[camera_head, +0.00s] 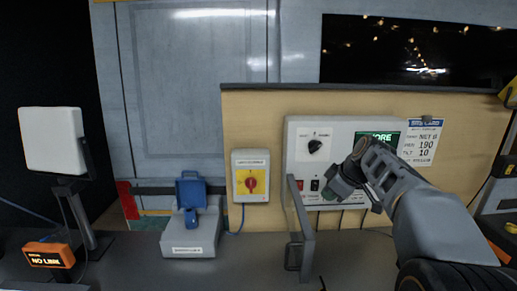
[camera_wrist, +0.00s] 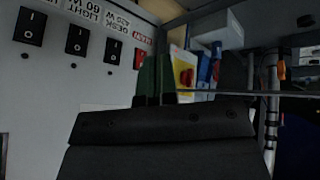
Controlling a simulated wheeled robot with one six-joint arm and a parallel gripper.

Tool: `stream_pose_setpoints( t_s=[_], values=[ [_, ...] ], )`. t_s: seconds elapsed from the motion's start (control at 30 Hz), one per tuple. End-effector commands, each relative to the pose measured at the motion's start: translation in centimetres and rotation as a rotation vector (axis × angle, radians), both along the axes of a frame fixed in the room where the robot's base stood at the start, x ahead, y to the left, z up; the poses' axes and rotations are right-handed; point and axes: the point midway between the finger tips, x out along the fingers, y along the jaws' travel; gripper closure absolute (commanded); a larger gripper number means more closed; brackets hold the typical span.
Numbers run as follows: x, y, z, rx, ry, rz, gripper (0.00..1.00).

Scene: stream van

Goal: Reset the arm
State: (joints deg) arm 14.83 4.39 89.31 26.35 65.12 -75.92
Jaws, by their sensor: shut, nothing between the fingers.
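My gripper (camera_head: 332,188) is in front of the lower part of a pale control panel (camera_head: 296,133) in the head view, with my arm reaching in from the lower right. In the wrist view its dark green fingers (camera_wrist: 153,78) are together with nothing held between them. The panel face (camera_wrist: 75,65) fills the left of that view, with black rocker switches (camera_wrist: 77,40) and a red one (camera_wrist: 139,59). A gap shows between fingers and panel there. My arm covers part of the panel's green display (camera_head: 383,137) and lower right.
A yellow switch box (camera_head: 251,196) with a red knob is left of the panel. A grey box with a blue plug (camera_head: 190,194) stands on the dark desk. A grey handle (camera_head: 307,240) juts out below the panel.

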Motion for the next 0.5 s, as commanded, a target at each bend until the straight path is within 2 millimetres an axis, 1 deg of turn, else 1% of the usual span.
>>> stream_pose_setpoints(
  t_s=[0.03,0.07,0.1,0.17,0.2,0.27,0.3,0.37,0.4,0.5],
  values=[
    [-1.1,-0.2,-1.7,0.033,0.070,-0.122,1.00],
    [-1.8,-0.2,-2.6,0.054,0.113,-0.203,1.00],
    [-3.0,-0.1,-3.7,0.076,0.164,-0.311,1.00],
    [-5.1,0.3,-5.2,0.103,0.231,-0.467,1.00],
    [-6.7,0.6,-6.2,0.116,0.269,-0.565,1.00],
    [-9.2,1.2,-7.6,0.128,0.313,-0.701,1.00],
    [-11.1,1.7,-8.5,0.132,0.337,-0.785,1.00],
    [-13.8,2.3,-9.8,0.132,0.357,-0.886,1.00],
    [-15.4,2.6,-10.5,0.130,0.363,-0.935,1.00],
    [-19.0,3.4,-12.0,0.111,0.361,-0.988,1.00]
  ],
)
